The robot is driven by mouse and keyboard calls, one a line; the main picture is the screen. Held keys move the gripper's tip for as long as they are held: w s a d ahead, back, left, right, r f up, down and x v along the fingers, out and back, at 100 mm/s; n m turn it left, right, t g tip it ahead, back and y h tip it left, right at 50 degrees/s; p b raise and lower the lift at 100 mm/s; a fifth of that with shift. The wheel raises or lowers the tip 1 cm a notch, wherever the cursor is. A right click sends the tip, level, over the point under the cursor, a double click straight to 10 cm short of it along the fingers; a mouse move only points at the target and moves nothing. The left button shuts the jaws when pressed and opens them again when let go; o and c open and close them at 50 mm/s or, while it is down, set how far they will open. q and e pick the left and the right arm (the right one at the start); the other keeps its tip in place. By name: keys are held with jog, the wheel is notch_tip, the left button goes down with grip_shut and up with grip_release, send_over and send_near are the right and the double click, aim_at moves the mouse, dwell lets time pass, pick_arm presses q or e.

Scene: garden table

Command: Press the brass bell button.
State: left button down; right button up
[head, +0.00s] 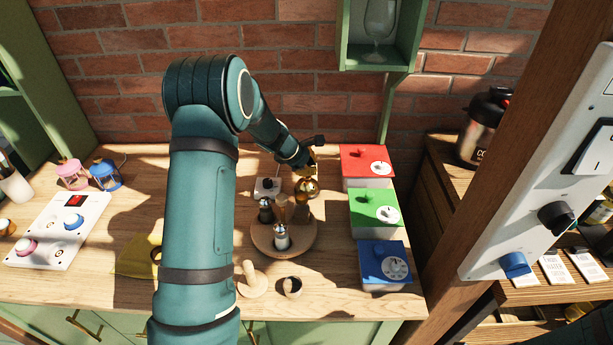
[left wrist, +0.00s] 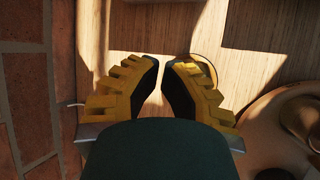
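The brass bell (head: 307,188) is a small shiny dome at the back of the table, left of the coloured boxes. My left gripper (head: 308,170) is just behind and above it in the head view; I cannot tell whether they touch. In the left wrist view, the yellow and black fingers of the left gripper (left wrist: 162,64) have their tips almost together, with nothing seen between them. A round rim (left wrist: 210,66) shows partly behind the right-hand finger; the finger hides the rest. The bell's button cannot be made out. My right gripper is out of view.
A round wooden tray (head: 262,240) with shakers stands just in front of the bell. Red (head: 362,158), green (head: 374,208) and blue (head: 384,262) topped boxes stand to the right. A white switch box (head: 267,188) is close on the left. The brick wall is behind.

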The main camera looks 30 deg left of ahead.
pick_arm(q)
jog(key=shift+f, duration=0.15)
dwell(0.4)
jog(key=shift+r+p, duration=0.4)
jog(key=shift+r, duration=0.2)
notch_tip(320, 180, up, 6)
jog(key=p, duration=0.5)
dwell(0.3)
dwell(0.7)
